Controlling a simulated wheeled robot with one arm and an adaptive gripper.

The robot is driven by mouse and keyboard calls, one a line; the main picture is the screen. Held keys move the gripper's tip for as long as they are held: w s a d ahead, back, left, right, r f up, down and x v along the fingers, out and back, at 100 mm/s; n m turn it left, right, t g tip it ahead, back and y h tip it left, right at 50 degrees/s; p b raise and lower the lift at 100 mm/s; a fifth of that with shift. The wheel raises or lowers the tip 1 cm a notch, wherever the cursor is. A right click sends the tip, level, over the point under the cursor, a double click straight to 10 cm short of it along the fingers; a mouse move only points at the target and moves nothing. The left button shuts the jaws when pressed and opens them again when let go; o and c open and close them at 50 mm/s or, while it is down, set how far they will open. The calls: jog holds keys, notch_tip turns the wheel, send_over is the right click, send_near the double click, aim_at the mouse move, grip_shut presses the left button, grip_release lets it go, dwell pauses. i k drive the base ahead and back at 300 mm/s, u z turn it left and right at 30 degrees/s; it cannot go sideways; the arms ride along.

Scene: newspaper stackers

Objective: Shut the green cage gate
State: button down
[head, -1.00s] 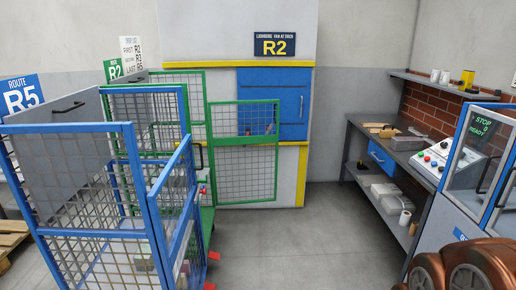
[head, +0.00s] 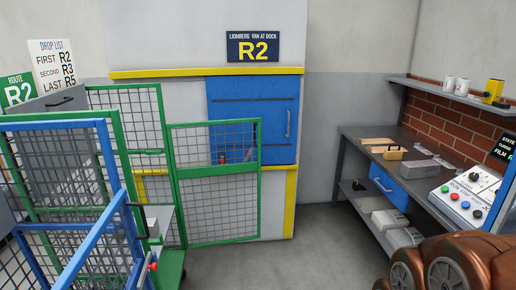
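The green cage gate (head: 222,208) is a mesh panel in a green frame with a mid-height bar. It stands swung out to the right of the green cage (head: 127,88), in front of the blue dock door, so it is open. Its left edge is by the cage's tall post. The blue cage (head: 60,126) stands in front and hides much of the green cage's lower part. My gripper is not in view; only brown rounded parts of my own arm show at the bottom right.
A blue gate (head: 92,245) sticks out at the lower left, near the green cage. A workbench (head: 365,140) with boxes and a button panel (head: 470,193) lines the right wall. The floor (head: 290,250) between is clear.

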aim_at(221, 169)
jog(key=i, duration=3)
jog(key=u, duration=0.8)
